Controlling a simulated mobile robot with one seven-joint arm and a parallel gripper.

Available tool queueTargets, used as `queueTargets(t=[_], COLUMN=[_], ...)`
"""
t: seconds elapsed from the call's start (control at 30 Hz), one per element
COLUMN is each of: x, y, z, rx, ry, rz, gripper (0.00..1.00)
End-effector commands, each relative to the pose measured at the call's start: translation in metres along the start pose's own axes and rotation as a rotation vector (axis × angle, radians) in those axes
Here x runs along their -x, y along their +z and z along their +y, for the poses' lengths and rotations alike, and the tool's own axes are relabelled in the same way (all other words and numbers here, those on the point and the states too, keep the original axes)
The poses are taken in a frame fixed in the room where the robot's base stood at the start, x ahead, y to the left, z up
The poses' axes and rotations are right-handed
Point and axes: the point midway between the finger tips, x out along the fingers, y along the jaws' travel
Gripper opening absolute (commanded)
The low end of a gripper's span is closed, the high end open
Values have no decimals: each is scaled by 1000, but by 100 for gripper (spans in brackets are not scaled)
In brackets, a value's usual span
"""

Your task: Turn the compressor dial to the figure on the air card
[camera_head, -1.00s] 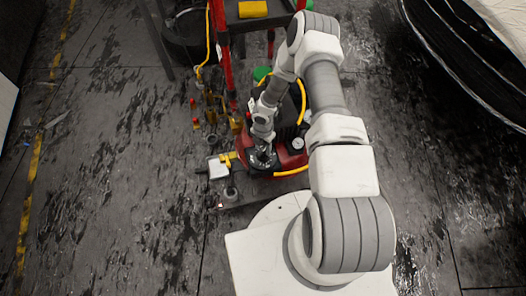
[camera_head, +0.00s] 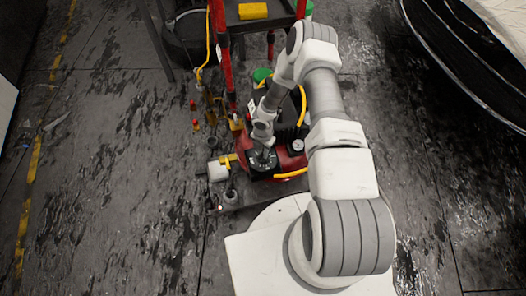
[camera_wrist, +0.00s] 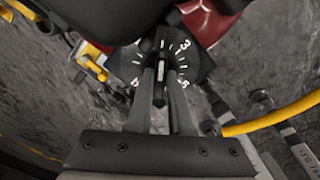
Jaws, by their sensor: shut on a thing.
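The compressor (camera_head: 288,163) is a red and black machine on the floor, partly behind my arm. Its dial (camera_wrist: 201,66) shows in the wrist view as a black plate with white figures, among them a 3 at the upper right. My gripper (camera_wrist: 161,72) is shut on the dial's knob at the plate's middle, and its fingers hide part of the scale. In the head view my gripper (camera_head: 263,162) is over the compressor's front left. I cannot tell the exact setting. No figure on an air card is readable.
A round white gauge (camera_head: 298,146) is right of the dial. A yellow hose (camera_head: 291,173) curves along the compressor. A white piece with yellow parts (camera_head: 217,172) and small fittings lie at left. A red-legged stand (camera_head: 222,55) rises behind. The left floor is open.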

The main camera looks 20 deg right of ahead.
Motion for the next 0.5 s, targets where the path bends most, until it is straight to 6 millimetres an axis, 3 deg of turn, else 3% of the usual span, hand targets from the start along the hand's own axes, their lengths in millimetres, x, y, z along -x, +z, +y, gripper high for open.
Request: queueTargets(t=[0.27, 0.5], x=[0, -1], y=[0, 1], z=[0, 0], rx=[-31, -160], ry=[-1, -1], rz=[-1, -2], gripper=[0, 0])
